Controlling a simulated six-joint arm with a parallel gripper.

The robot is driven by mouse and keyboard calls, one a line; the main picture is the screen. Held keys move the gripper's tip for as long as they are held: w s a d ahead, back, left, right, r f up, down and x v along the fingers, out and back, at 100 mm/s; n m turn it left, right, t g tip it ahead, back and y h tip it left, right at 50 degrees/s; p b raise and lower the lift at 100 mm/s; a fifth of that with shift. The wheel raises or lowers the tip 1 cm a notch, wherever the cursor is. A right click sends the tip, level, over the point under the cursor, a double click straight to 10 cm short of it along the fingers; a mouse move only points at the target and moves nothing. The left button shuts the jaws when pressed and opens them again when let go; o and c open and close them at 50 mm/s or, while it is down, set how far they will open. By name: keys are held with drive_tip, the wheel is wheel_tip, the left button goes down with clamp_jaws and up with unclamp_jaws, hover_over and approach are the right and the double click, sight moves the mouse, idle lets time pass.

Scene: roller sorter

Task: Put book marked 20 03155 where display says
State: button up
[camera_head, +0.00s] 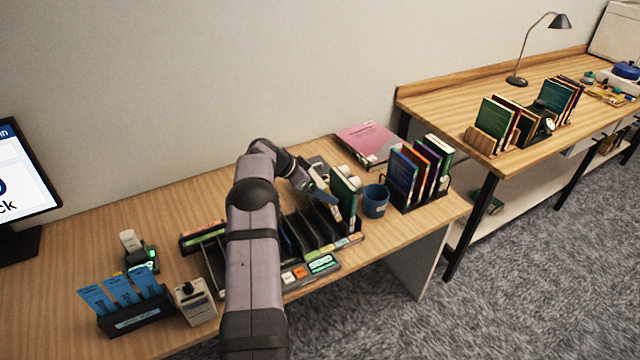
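A display (22,180) stands at the left edge, mostly cut off; only scraps of its text show, ending in "ck". A black slotted sorter (300,240) with coloured labels along its front sits mid-table, partly hidden by my arm. A dark green book (345,197) stands upright at the sorter's right end. My gripper (322,196) is just left of this book; whether it touches or holds it I cannot tell. More upright books, blue, orange, purple and green, stand in a black rack (407,205) to the right. No book's number is readable, so 20 03155 cannot be picked out.
A blue mug (375,201) stands between sorter and rack, close to both. A pink folder (370,143) lies behind. Blue cards in a holder (137,316), a small device (195,302) and a scanner-like item (142,258) are front left. A second table (440,103) holds books and a lamp.

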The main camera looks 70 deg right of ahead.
sight(326, 206)
drive_tip(key=shift+f+b, duration=2.7)
drive_tip(key=shift+b, duration=0.05)
drive_tip(key=shift+f+b, duration=0.85)
drive_tip(key=shift+b, duration=0.35)
drive_tip(key=o, duration=1.2)
drive_tip(key=shift+w+r, duration=0.1)
drive_tip(key=shift+b+v, duration=1.3)
drive_tip(key=shift+v, duration=2.3)
